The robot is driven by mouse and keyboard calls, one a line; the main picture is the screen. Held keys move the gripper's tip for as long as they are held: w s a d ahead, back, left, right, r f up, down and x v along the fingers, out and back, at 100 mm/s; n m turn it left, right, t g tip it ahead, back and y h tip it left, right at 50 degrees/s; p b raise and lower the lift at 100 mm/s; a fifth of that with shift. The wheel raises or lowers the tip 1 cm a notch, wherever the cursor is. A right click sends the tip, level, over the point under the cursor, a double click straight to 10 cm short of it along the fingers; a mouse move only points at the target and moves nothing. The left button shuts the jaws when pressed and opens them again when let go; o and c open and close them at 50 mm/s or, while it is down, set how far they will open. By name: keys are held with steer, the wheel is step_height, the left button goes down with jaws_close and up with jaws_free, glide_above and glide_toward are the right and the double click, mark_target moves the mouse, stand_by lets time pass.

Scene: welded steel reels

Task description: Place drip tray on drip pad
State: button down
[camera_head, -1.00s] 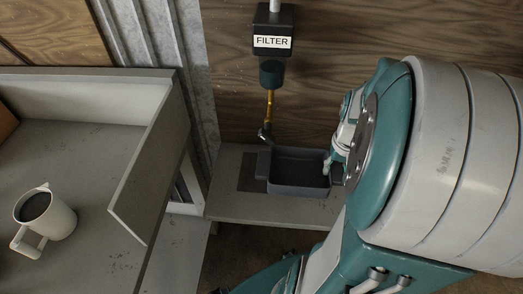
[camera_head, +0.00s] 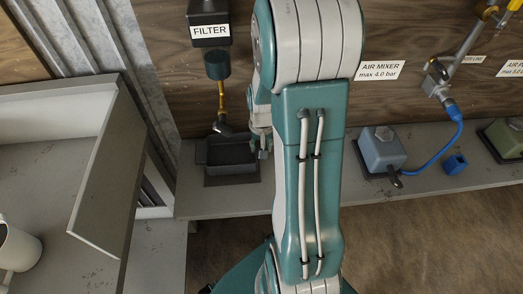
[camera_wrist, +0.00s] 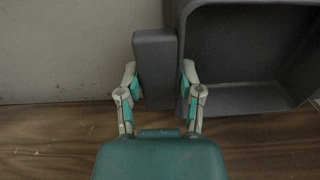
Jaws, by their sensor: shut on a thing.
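The drip tray (camera_head: 229,157) is a dark grey open box with a side lug at each end. In the head view it is over the dark drip pad (camera_head: 222,182) on the shelf; the pad's front edge shows and the tray hides most of the rest. I cannot tell whether the tray touches the pad. My gripper (camera_wrist: 160,72) is shut on the tray's lug (camera_wrist: 155,55), one finger on each side. The tray also shows in the wrist view (camera_wrist: 245,100), at the right. In the head view my arm partly hides my gripper.
A filter (camera_head: 209,31) with a tap hangs above the tray. A table with an upright panel (camera_head: 105,175) and a mug (camera_head: 17,246) is at left.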

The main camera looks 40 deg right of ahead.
steer(key=shift+a+f, duration=0.25)
steer(key=shift+f, duration=0.55)
steer(key=shift+a+f, duration=0.2)
steer(key=shift+a, duration=0.1)
steer(key=shift+c, duration=1.3)
jaws_free()
steer(key=shift+d, duration=0.2)
steer(key=shift+d+f, duration=0.1)
steer(key=shift+d, duration=0.05)
steer(key=shift+r, duration=0.45)
step_height(320, 180, up, 11)
steer(key=shift+s+r, duration=0.15)
